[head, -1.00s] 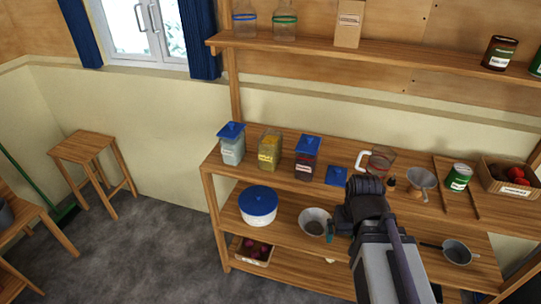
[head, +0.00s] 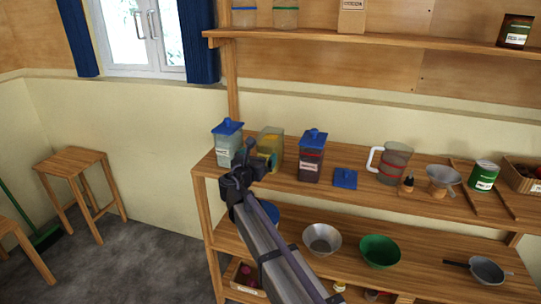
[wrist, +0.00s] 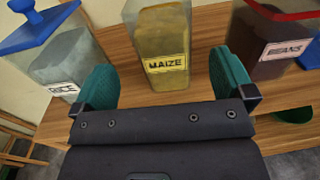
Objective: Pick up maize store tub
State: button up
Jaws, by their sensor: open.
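The maize store tub (wrist: 161,50) is a clear square tub of yellow grain with a MAIZE label, and it stands upright on the shelf without a visible lid. In the head view the maize tub (head: 272,143) is partly hidden behind my arm. My gripper (wrist: 165,85) is open in the wrist view, its two green fingers apart, one towards each side of the tub's front. The tub stands ahead between them, and no contact shows. In the head view my gripper (head: 252,160) is just in front of the tub.
The RICE tub (wrist: 62,50) with a blue lid stands close on the left, and the BEANS tub (wrist: 275,45) close on the right.

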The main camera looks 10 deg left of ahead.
jog(key=x, duration=0.4)
jog(key=shift+w, duration=0.1)
jog(key=x, duration=0.5)
jog(key=shift+r, duration=0.1)
jog(key=shift+d, duration=0.1)
jog(key=c, duration=1.3)
notch_tip(320, 180, up, 10)
jog(key=p, duration=1)
send_over(264, 150)
jog(key=x, duration=0.4)
